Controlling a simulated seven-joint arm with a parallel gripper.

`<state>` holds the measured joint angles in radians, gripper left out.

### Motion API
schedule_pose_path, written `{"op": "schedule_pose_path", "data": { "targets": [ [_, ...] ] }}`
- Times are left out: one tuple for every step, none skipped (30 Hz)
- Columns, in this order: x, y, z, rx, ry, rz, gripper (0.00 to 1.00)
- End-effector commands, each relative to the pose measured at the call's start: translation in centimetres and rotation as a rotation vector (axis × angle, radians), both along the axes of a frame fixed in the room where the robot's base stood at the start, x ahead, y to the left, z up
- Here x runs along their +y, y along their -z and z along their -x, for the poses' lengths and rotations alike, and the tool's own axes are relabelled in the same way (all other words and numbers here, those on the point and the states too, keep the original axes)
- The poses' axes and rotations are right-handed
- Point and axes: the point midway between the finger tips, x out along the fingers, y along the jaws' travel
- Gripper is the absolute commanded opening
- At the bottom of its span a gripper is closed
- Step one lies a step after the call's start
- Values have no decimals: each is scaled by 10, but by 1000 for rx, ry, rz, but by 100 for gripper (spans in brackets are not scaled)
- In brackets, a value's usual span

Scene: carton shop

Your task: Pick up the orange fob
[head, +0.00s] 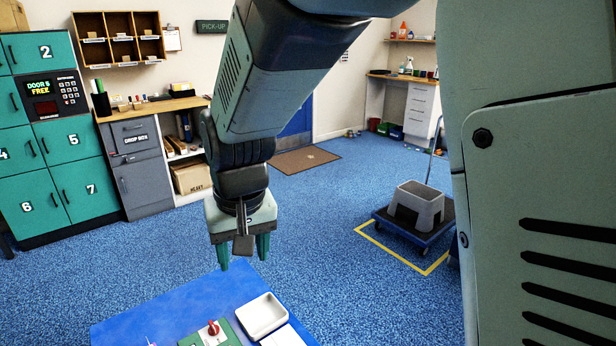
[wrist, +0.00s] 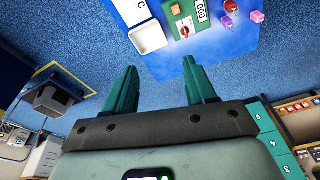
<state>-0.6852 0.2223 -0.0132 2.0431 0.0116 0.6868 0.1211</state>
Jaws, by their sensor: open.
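My gripper (head: 242,254) hangs open and empty above the blue-topped table (head: 140,322), fingers pointing down.
A green panel with a red knob (head: 212,328) lies beside a white tray (head: 263,314). A red round item (wrist: 230,6) and a pink cube (wrist: 257,16) are on the table. A grey step stool (head: 416,205) stands on a trolley, away from the table.

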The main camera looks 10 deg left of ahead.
Motion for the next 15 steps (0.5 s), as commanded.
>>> {"op": "schedule_pose_path", "data": {
  "targets": [
    [28,26,6,28,-47,21,55],
    [43,40,10,40,-71,31,55],
    [63,59,16,53,-102,42,55],
    [76,74,22,62,-125,53,55],
    [89,88,28,72,-147,63,55],
    [105,107,37,83,-175,75,55],
    [115,121,44,90,-194,85,55],
    [125,134,52,97,-213,95,55],
    [135,150,61,104,-236,105,55],
    [142,161,67,108,-250,113,55],
    [148,171,73,113,-262,120,55],
    [154,182,80,117,-276,128,55],
    [157,189,85,120,-284,132,55],
    [160,194,88,121,-291,135,55],
    [163,200,92,123,-298,139,55]
  ]
}}
